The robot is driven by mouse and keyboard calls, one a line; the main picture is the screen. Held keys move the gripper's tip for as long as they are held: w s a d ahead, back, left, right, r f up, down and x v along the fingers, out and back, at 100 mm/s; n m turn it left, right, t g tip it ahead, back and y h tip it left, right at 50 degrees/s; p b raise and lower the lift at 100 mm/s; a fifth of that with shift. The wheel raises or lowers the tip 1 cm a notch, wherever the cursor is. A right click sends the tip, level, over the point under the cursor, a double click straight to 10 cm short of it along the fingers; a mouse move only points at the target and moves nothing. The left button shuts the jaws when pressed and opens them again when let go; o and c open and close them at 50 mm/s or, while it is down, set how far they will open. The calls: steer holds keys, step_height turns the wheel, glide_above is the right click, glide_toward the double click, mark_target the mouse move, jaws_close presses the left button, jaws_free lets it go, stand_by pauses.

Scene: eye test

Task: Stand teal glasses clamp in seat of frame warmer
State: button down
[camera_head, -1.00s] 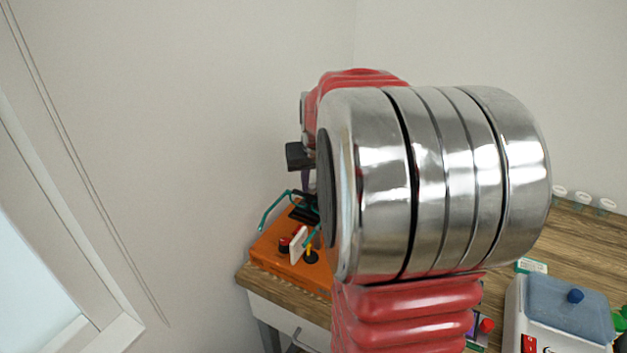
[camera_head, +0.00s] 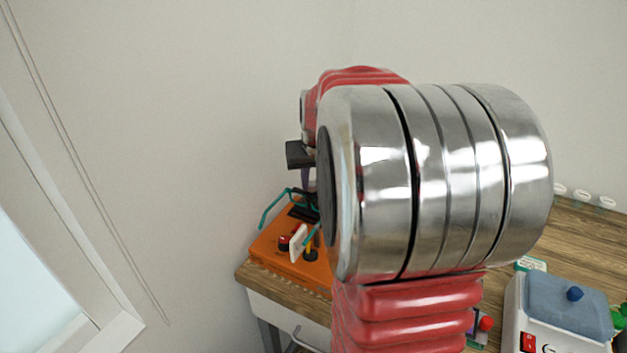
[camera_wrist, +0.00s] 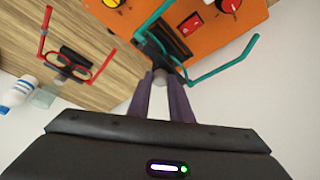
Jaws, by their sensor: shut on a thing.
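The teal glasses clamp, teal glasses on a black clamp, shows in the wrist view (camera_wrist: 210,74) at the tips of my gripper (camera_wrist: 160,82). The gripper's purple fingers are shut on its grey stub. The frame warmer (camera_wrist: 232,38) is an orange box with knobs and a red switch, just beyond the clamp. In the head view the teal glasses (camera_head: 268,208) show over the back of the orange frame warmer (camera_head: 276,262), below my gripper (camera_head: 307,183). My arm hides part of both. I cannot tell whether the clamp touches the seat, which is hidden.
Red glasses on a black stand (camera_wrist: 72,62) are on the wooden table (camera_wrist: 105,88) in the wrist view. A blue-and-white bottle (camera_wrist: 18,95) and a clear cup (camera_wrist: 43,97) stand at its left. A white device with a blue lid (camera_head: 565,308) is at the right in the head view.

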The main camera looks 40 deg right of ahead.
steer(key=shift+f, duration=0.15)
stand_by(0.3)
steer(key=c, duration=1.5)
jaws_free()
steer(key=shift+o, duration=0.2)
steer(key=shift+f, duration=0.1)
steer(key=shift+o, duration=1.3)
steer(key=shift+r, duration=3.05)
